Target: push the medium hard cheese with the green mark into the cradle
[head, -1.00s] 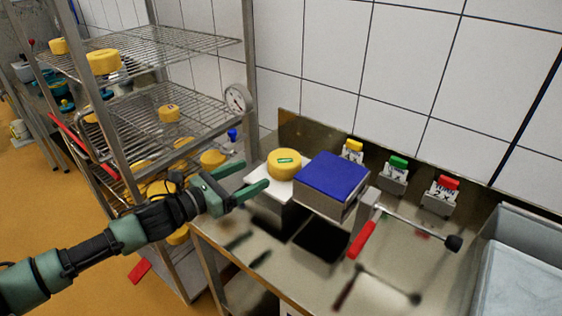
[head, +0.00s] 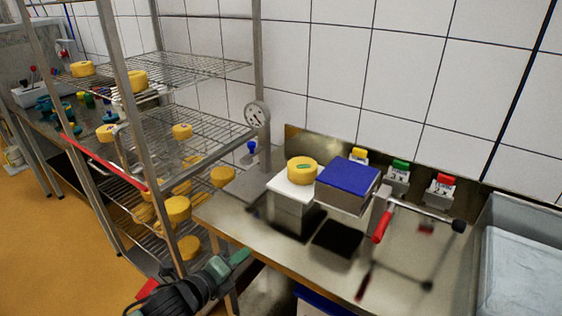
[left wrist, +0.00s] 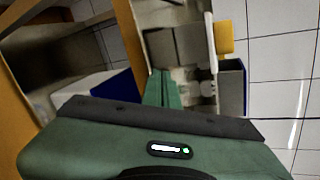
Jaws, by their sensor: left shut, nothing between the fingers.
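The yellow round cheese with a green mark (head: 302,169) sits on a white-topped block (head: 290,188) on the steel bench. Right beside it stands a steel block with a blue top (head: 347,176); I cannot tell for sure whether this is the cradle. My left gripper (head: 240,257) is low in front of the bench's front edge, apart from the cheese, shut and empty. Its closed green fingers show in the left wrist view (left wrist: 163,88), with a yellow cheese (left wrist: 225,37) beyond them. My right gripper is not in view.
A wire rack (head: 190,136) with several yellow cheeses stands left of the bench. A lever with a red handle (head: 382,226) is right of the blue-topped block. Yellow, green and red-topped markers (head: 400,172) line the back. A grey basin (head: 520,260) is far right.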

